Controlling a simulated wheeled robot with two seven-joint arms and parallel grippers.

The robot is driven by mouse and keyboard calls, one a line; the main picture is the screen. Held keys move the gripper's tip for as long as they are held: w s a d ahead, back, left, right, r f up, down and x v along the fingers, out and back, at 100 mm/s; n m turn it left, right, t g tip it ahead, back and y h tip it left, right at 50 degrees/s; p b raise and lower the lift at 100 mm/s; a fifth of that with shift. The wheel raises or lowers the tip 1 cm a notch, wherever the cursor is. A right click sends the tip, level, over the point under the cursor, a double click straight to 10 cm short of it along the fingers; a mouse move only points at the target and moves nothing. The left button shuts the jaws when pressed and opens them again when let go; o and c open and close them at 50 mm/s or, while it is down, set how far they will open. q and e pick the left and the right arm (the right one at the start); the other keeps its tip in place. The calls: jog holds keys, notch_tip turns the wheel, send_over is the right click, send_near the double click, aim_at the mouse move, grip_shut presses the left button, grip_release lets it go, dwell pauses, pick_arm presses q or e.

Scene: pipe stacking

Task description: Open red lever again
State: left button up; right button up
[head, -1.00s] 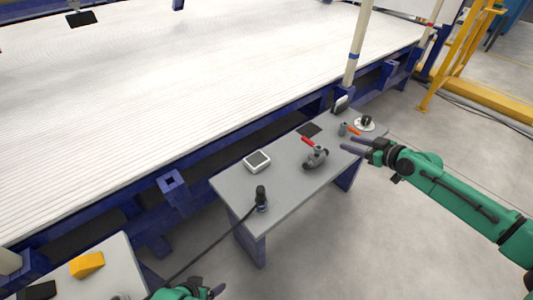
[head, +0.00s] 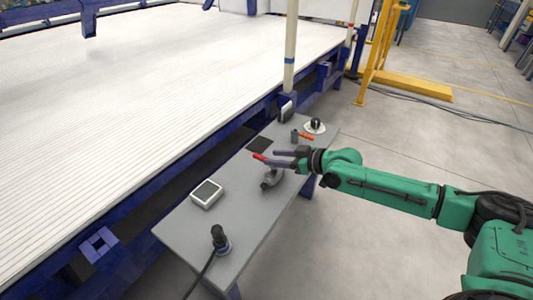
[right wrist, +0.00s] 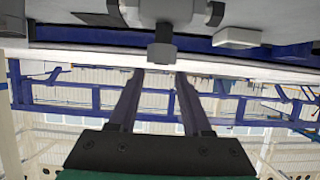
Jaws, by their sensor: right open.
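A grey valve (head: 271,180) stands on the grey side table, with a red lever (head: 259,157) showing above it. My right gripper (head: 276,158) is open at the lever, reaching in from the right. The lever's red end shows at the fingertips; the rest is hidden behind the fingers, and I cannot tell whether they touch it. In the right wrist view, the open fingers (right wrist: 158,76) have a grey valve part (right wrist: 162,45) just beyond them, near the top; no red is visible there. My left gripper is out of view.
The grey table (head: 245,222) also holds a white-framed device (head: 206,194), a black corded tool (head: 220,240), a black pad (head: 259,145), an orange-handled piece (head: 303,136) and a white disc with a black knob (head: 315,126). A large white ribbed platform (head: 130,100) borders it.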

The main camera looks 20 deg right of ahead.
aim_at(261, 156)
jog(key=x, duration=0.4)
jog(key=shift+f, duration=0.15)
grip_shut()
dwell(1.2)
